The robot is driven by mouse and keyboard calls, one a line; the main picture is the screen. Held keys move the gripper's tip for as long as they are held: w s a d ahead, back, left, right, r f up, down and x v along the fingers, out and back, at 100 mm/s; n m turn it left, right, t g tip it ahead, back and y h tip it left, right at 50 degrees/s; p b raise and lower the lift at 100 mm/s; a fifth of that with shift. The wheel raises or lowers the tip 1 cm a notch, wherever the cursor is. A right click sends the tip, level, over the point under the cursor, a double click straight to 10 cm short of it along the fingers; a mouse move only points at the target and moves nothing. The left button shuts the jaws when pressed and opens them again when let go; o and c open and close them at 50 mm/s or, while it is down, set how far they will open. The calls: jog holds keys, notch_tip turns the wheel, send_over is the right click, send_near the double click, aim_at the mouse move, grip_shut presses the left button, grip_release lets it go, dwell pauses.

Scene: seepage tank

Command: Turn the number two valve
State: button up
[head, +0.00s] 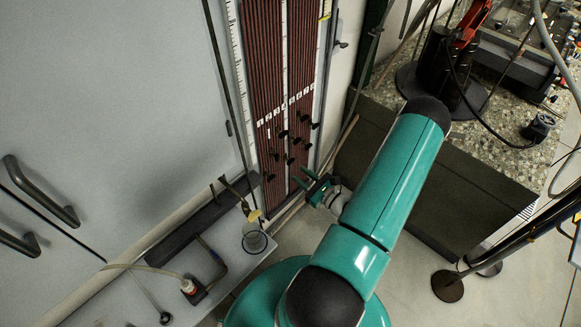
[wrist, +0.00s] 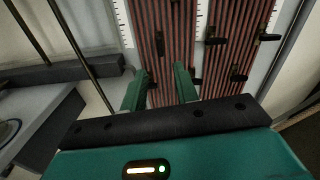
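A panel of reddish-brown tubes (head: 275,60) stands upright, with a row of small white number labels (head: 285,107) across it. Below the labels are several black valve handles (head: 283,134). The digits are too small to tell for sure which handle is number two. My gripper (head: 303,178) is in front of the panel's lower right part, near the lowest handles. In the wrist view, my two green fingers (wrist: 160,87) are apart with nothing held between them. Black handles (wrist: 215,40) show beyond and to the right of the fingers; one (wrist: 160,43) lies ahead of the gap.
A glass beaker (head: 254,238) stands on the grey ledge left of my gripper, beside a yellow-handled tap (head: 254,215). A stone-topped bench (head: 390,90) with equipment is to the right. White rulers (head: 284,50) run down the panel. Open floor (head: 520,285) lies at lower right.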

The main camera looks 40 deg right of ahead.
jog(key=shift+s, duration=1.65)
